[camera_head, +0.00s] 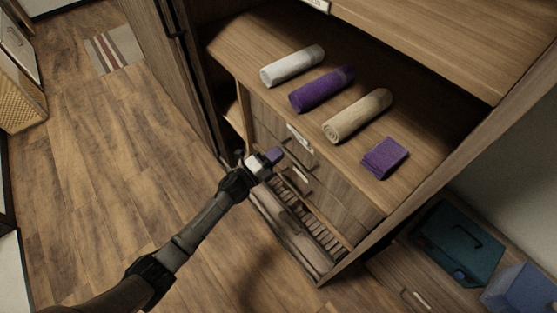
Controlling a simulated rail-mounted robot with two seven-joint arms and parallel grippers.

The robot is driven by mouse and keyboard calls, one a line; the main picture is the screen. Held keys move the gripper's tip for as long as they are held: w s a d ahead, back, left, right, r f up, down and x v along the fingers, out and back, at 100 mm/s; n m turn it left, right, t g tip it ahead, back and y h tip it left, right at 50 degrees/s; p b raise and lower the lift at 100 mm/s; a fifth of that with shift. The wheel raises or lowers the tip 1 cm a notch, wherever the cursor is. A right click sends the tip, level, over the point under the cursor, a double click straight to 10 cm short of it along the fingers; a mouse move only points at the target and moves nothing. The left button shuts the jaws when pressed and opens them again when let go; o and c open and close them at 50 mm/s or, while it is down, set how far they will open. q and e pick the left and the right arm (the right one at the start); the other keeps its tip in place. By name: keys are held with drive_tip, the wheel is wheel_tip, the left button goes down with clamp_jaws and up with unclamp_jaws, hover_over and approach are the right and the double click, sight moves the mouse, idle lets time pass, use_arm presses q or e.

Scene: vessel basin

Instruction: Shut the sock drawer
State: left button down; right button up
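A drawer (287,232) low in the wooden cabinet is pulled out. Its inside shows a row of slat-like divisions or rolled items (318,232), too small to tell which. Closed drawer fronts (335,190) with handles sit above it, under the shelf. A small label (299,135) is there, but I cannot read it. My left gripper (272,157) is in front of the upper drawer fronts, above the open drawer's far end. A small purple patch shows at its tip; I cannot tell whether it is held. My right gripper is not in view.
White (292,66), purple (321,89) and beige (358,116) rolls and a folded purple cloth (385,158) lie on the shelf. A teal case (458,243) and blue box (522,290) stand at lower right.

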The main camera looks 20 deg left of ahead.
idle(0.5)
use_arm(q)
drive_tip(key=p+v, duration=0.2)
drive_tip(key=v, duration=1.2)
drive_tip(key=shift+d, duration=0.1)
